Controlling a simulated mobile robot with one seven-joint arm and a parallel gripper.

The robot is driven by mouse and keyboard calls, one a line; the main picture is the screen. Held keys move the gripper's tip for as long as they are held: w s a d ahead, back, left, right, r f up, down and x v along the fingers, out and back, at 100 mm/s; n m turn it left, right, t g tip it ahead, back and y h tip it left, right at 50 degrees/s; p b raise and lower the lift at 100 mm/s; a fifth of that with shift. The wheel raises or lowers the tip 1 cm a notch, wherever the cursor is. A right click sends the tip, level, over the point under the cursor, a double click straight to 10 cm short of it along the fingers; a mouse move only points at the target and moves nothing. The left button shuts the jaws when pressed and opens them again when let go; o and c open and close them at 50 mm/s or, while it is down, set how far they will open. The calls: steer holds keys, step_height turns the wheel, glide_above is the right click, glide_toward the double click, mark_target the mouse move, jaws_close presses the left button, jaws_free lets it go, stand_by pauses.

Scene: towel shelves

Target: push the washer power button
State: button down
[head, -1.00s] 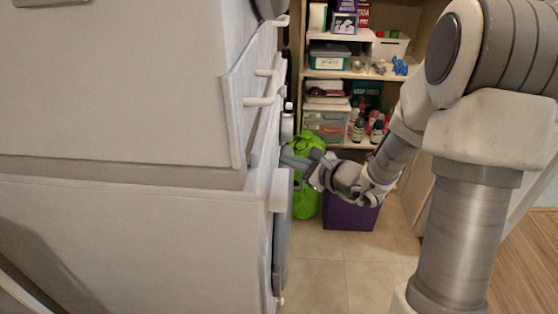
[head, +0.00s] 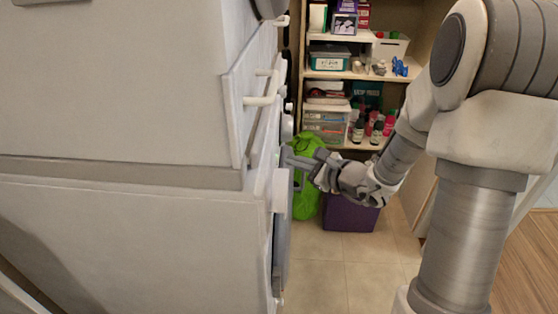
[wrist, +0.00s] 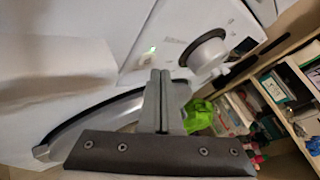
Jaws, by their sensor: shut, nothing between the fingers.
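The white washer (head: 130,240) is the lower of two stacked machines at the left of the head view, seen from its side. I cannot tell whether that mark is the power button itself. My gripper (head: 287,158) is shut and empty, close to the washer's front. In the wrist view its fingertips (wrist: 160,74) appear just below the green mark; contact cannot be told.
The upper machine (head: 110,80) has white handles (head: 262,100) jutting out above my gripper. Behind are shelves (head: 345,75) with boxes and bottles, a green bag (head: 306,205) and a purple bin (head: 350,214). The tiled floor (head: 340,275) in front is clear.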

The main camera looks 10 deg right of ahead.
steer(key=d, duration=0.3)
steer(key=s+d, duration=0.1)
steer(key=d, duration=0.1)
steer(key=shift+s+d, duration=0.1)
steer(key=shift+d, duration=0.3)
